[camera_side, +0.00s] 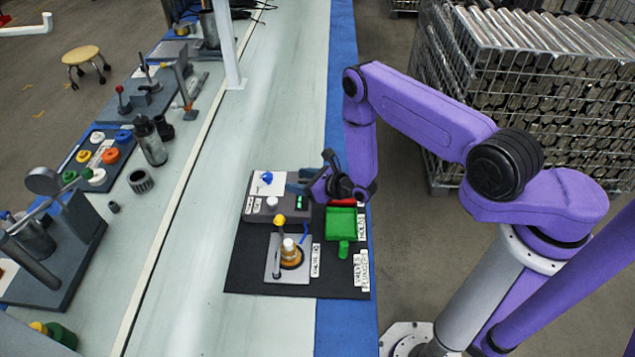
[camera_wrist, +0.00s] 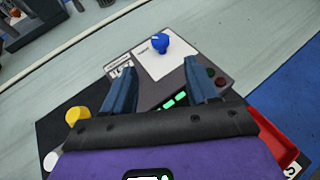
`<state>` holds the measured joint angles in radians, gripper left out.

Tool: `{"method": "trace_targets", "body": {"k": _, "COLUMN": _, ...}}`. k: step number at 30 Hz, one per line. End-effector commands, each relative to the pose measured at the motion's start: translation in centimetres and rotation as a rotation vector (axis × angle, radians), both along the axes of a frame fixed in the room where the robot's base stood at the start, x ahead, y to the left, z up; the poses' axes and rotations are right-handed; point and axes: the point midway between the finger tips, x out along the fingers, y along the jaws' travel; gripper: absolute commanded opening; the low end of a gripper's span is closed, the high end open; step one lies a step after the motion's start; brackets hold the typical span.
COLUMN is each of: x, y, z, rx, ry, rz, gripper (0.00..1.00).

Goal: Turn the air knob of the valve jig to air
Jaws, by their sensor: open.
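The valve jig is a grey plate (camera_side: 271,268) on a black mat, with an amber fitting (camera_side: 291,253) on it and a yellow ball knob (camera_side: 279,219) raised behind. The yellow knob also shows at the lower left of the wrist view (camera_wrist: 77,116). A blue knob (camera_side: 267,178) sits on a white panel of the grey control box behind the jig; it is also in the wrist view (camera_wrist: 160,43). I cannot read which knob is marked air. My gripper (camera_wrist: 159,66) is open and empty above the box, its fingertips pointing toward the blue knob, apart from it in the picture.
A green tray (camera_side: 341,223) and a red tray (camera_wrist: 275,143) lie right of the box. A white button (camera_side: 272,202) and a lit green display (camera_side: 301,202) are on the box. Tools and colored caps (camera_side: 97,155) line the far left. The pale bench between is clear.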

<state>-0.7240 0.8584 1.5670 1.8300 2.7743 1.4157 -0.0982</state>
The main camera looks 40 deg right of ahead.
Motion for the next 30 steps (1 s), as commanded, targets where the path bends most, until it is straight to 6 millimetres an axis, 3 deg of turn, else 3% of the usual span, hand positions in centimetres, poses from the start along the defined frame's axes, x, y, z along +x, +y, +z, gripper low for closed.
{"method": "trace_targets", "body": {"k": 6, "x": -3.0, "y": -0.9, "z": 1.2, "rx": 0.001, "ry": 0.002, "rz": -0.002, "gripper": 0.58}}
{"method": "trace_targets", "body": {"k": 13, "x": -4.7, "y": -1.3, "z": 2.0, "rx": 0.000, "ry": 0.001, "rz": 0.001, "gripper": 0.58}}
{"method": "trace_targets", "body": {"k": 26, "x": -4.9, "y": -1.3, "z": 2.2, "rx": -0.002, "ry": -0.003, "rz": 0.006, "gripper": 0.60}}
{"method": "trace_targets", "body": {"k": 30, "x": -3.9, "y": -0.1, "z": 2.8, "rx": -0.038, "ry": -0.031, "rz": 0.110, "gripper": 0.60}}
